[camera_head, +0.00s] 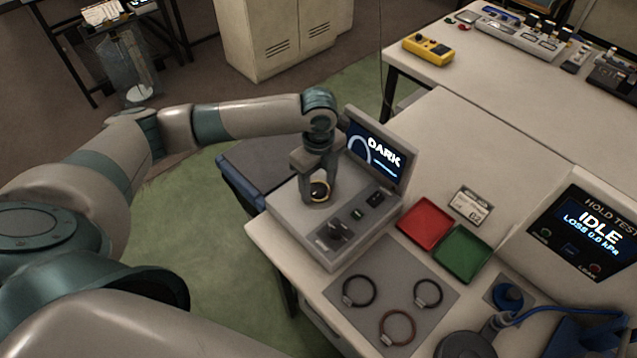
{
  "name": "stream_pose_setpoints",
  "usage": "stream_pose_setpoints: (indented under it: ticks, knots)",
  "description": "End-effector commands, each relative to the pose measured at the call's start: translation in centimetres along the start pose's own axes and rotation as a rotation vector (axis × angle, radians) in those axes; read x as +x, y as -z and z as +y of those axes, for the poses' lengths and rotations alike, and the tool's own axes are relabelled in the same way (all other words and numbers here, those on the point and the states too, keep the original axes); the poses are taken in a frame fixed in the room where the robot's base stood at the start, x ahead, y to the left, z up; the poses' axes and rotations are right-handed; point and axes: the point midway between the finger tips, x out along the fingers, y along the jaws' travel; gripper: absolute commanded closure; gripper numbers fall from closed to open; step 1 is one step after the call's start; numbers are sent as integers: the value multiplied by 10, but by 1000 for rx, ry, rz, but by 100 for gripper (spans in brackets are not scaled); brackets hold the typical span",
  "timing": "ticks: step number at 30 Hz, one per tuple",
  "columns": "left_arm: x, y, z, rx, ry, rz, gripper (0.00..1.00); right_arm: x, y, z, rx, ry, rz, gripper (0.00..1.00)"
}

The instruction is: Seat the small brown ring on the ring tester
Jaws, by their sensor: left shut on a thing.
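The ring tester (299,222) is a grey box with a raised screen (376,153) that reads DARK. My left gripper (318,192) points down over the tester's top at its left part, with its fingers shut on a small brown ring (326,197). The ring looks thin and tan around a dark round centre. It is at or just above the tester's top; I cannot tell whether it touches. The fingers hide part of it. My right gripper is out of view.
A grey mat (379,274) in front holds two dark rings (359,290) (428,293) and a larger brown ring (397,327). A red tray (426,223) and a green tray (463,254) lie right of the tester. A hold-test unit (585,232) reads IDLE.

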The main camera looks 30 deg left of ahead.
Motion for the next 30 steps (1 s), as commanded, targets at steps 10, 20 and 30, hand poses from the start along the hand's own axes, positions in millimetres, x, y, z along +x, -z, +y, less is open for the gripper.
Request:
stream_pose_setpoints:
  ticks: [10,20,30]
  knots:
    - [0,0,0,0,0,0,64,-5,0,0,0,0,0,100]
    - [0,0,0,0,0,0,64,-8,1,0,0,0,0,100]
    - [0,0,0,0,0,0,64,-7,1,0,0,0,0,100]
